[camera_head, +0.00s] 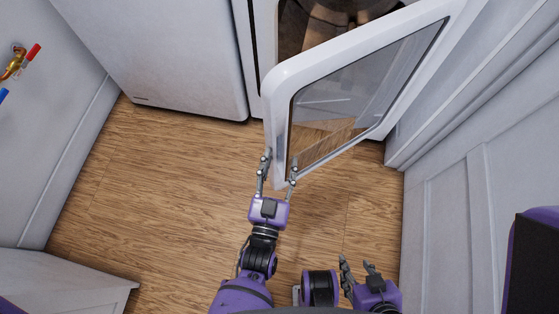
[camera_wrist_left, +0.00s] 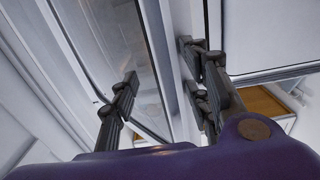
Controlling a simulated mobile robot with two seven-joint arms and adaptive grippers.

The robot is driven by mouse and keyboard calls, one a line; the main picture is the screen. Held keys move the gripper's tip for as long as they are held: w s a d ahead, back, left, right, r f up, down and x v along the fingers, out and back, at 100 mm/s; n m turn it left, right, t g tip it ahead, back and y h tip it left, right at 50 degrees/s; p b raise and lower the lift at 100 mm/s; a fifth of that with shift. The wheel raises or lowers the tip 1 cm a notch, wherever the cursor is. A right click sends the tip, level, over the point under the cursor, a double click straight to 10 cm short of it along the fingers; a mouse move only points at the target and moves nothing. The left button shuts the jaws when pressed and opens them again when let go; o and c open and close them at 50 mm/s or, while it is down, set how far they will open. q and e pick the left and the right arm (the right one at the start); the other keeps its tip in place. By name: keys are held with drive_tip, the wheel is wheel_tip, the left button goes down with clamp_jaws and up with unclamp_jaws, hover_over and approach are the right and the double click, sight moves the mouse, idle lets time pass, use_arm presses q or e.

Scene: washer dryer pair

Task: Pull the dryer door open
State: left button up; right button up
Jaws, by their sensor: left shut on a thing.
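The dryer door (camera_head: 300,72) is white with a dark glass pane and stands open, swung out from the dryer body at the top of the head view. My left gripper (camera_head: 278,165) is shut on the door's free edge, with one finger on each side of the frame. In the left wrist view the door edge (camera_wrist_left: 171,70) runs between the fingers of my left gripper (camera_wrist_left: 162,88). My right gripper (camera_head: 359,270) is low in the head view, apart from the door and empty, its two fingers spread.
A white washer (camera_head: 165,55) stands left of the dryer. A wall with a red and blue tap (camera_head: 15,65) is at the far left. White panelling (camera_head: 470,195) closes off the right side. The wooden floor (camera_head: 160,185) left of my left arm is clear.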

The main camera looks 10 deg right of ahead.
sight(284, 131)
use_arm(q)
drive_tip(key=r, duration=0.8)
drive_tip(key=shift+w+d+r, duration=0.1)
drive_tip(key=shift+d+r, duration=0.25)
drive_tip(key=shift+c, duration=0.7)
drive_tip(key=shift+r, duration=0.4)
drive_tip(key=shift+a+r, duration=0.25)
drive_tip(key=shift+r, duration=0.1)
drive_tip(key=shift+c, duration=0.3)
